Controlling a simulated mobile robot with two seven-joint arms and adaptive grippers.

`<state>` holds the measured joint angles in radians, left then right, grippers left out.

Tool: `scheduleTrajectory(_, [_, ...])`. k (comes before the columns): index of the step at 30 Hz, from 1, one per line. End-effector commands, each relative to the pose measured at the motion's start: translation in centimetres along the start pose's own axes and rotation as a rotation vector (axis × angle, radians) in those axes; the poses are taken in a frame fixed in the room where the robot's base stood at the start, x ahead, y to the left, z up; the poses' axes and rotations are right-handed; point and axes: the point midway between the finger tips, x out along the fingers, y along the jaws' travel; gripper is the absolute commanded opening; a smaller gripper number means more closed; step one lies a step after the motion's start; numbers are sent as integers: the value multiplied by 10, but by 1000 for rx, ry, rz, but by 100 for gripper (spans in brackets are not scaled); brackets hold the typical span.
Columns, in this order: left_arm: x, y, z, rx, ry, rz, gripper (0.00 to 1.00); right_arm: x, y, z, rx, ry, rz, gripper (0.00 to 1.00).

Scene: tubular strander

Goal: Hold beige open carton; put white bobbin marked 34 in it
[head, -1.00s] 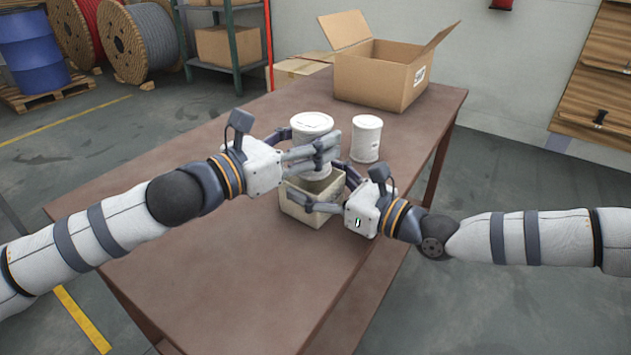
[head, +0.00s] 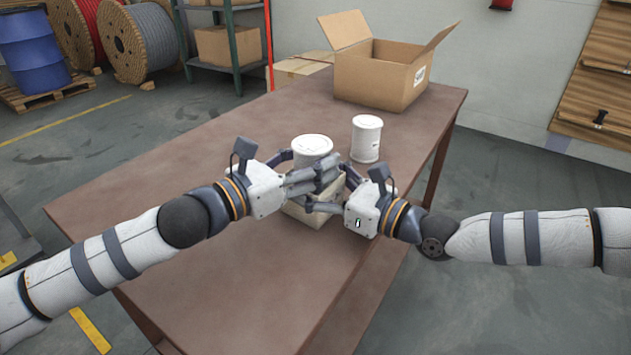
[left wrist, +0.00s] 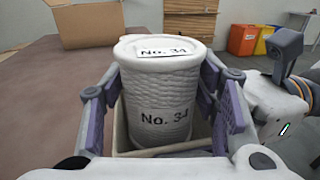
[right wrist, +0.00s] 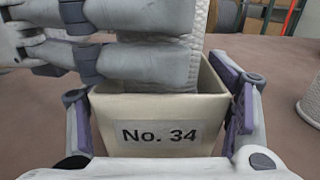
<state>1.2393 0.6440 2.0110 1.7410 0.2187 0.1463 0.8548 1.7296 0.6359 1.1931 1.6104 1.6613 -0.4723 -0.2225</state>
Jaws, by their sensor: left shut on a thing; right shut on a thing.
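The white bobbin (left wrist: 155,95) bears "No. 34" on its top and side. It stands upright, its lower part inside the beige open carton (right wrist: 160,130), which is also labelled "No. 34". In the head view the bobbin's top (head: 312,146) shows above the carton (head: 305,217). My left gripper (head: 325,178) is shut around the bobbin, its fingers on both sides of it. My right gripper (head: 330,195) is shut on the carton, with fingers at both side walls. The bobbin's bottom is hidden by the carton walls.
A second white bobbin (head: 366,138) stands on the brown table (head: 220,250) behind the grippers. A large open cardboard box (head: 378,80) is at the table's far end. The table's left and front parts are clear.

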Motion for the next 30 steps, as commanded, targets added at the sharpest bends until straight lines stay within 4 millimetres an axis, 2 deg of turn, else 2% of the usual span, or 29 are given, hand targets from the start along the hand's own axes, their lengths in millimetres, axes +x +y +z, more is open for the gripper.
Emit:
scheduleTrajectory(8, [0, 0, -11, 0, 0, -1, 24, 0, 0, 0, 0, 0, 0, 46])
scheduleTrajectory(9, [0, 0, -10, 1, -1, -1, 64, 0, 0, 0, 0, 0, 0, 46])
scheduleTrajectory(11, [0, 0, -10, 1, 0, -1, 77, 0, 0, 0, 0, -1, 0, 46])
scheduleTrajectory(20, [0, 0, -12, 0, 2, -1, 78, 0, 0, 0, 0, -1, 0, 46])
scheduleTrajectory(23, [-7, 0, -12, -1, 3, 1, 78, 0, 0, 0, 0, -1, 0, 46])
scheduleTrajectory(26, [-29, 1, -13, 1, 5, 2, 78, 0, 0, 0, 0, -1, -1, 46])
scheduleTrajectory(30, [-69, 1, -13, 0, 6, 4, 78, 0, -1, 0, 0, -1, -2, 46])
